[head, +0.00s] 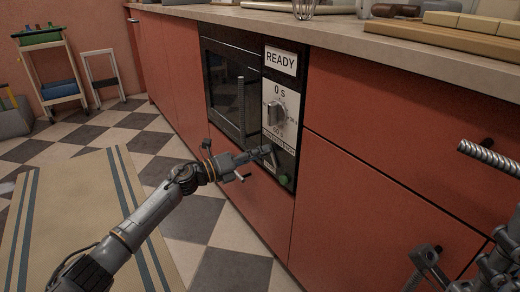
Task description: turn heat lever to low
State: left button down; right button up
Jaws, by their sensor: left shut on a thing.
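The heat lever (271,158) is a small grey lever low on the microwave's control panel, below the dial. My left gripper (266,152) reaches in from the left and is shut on the lever; its fingers partly hide it, so its exact setting is unclear. The microwave (222,80) is built into the red cabinets, with a dark door that looks closed. My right gripper (428,260) shows only in part at the lower right, away from the microwave; whether it is open is unclear.
Above the lever are a timer dial (277,113) and a READY sign (281,60). A green button (284,180) is just below right. The counter (340,35) overhangs the cabinets. The checkered floor (205,225) and a striped rug (85,220) lie to the left.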

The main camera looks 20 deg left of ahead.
pick_arm(q)
jog(key=shift+w+a+f+n, duration=0.1)
jog(key=shift+a+n, duration=0.05)
jog(key=shift+n, duration=0.25)
jog(key=c, duration=1.1)
grip_release()
jog(key=shift+c, duration=0.2)
jog(key=v, duration=1.2)
jog(key=shift+f, duration=0.15)
